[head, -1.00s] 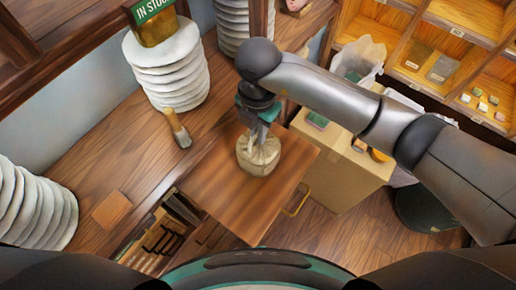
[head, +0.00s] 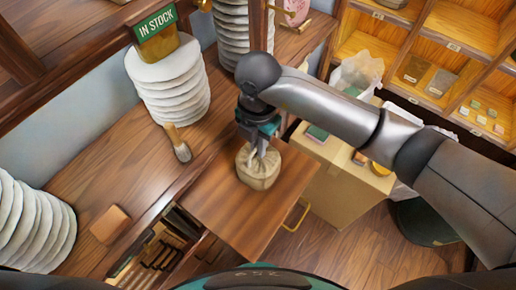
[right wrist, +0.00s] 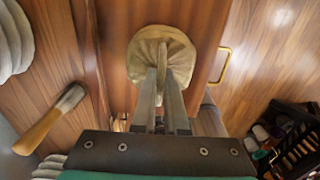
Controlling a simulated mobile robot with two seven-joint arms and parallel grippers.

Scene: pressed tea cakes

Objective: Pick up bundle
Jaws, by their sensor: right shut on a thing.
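The bundle (head: 257,170) is a beige cloth wrap with a gathered top. It sits on a brown wooden board (head: 240,218) beside the counter, or just above it; I cannot tell whether it touches. My right gripper (head: 258,150) comes down from above and is shut on the gathered top. In the right wrist view the bundle (right wrist: 163,55) lies at the fingertips of the right gripper (right wrist: 160,100), its top pinched between the two fingers. My left gripper is not in view.
A brush (head: 179,146) and a small brown block (head: 109,224) lie on the counter. Stacks of pale round cakes (head: 170,85) stand behind, one under an "IN STOCK" sign (head: 156,23). A cardboard box (head: 340,185) stands to the right of the board, near shelves (head: 450,75).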

